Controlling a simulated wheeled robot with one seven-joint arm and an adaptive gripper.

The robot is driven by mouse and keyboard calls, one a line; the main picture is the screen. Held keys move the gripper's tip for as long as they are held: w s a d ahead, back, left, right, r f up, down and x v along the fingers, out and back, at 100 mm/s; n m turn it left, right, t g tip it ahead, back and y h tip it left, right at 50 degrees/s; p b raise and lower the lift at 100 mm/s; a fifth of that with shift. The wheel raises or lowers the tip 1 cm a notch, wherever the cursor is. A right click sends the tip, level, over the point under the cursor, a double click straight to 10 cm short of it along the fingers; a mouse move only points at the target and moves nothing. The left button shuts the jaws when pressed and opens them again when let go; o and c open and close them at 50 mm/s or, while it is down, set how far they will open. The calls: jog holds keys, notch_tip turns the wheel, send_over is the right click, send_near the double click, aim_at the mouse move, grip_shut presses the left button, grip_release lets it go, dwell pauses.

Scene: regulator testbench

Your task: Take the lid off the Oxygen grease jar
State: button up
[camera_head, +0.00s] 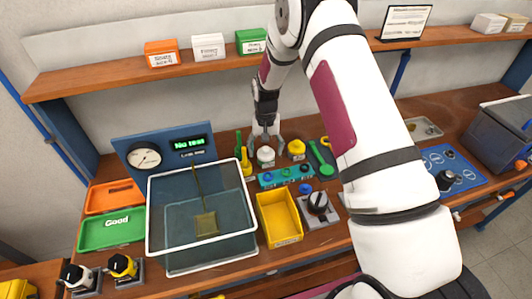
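A small white jar (265,158) stands at the back of the bench, behind the teal rack. A similar jar with a yellow lid (297,148) stands to its right. Their labels are too small to read, so I cannot tell which one holds the Oxygen grease. My gripper (266,135) points down from my arm, right above the white jar. Its fingers look spread apart, one on each side above the jar's top. I cannot tell whether they touch the lid. No lid is seen lifted off.
A yellow bottle (246,163) stands close on the left and a green tool (321,160) lies on the right. In front are a teal rack (286,176), a yellow bin (279,219) and a clear water tank (160,240). A shelf (110,77) runs above, behind my arm.

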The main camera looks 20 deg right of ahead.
jog(key=c, duration=0.6)
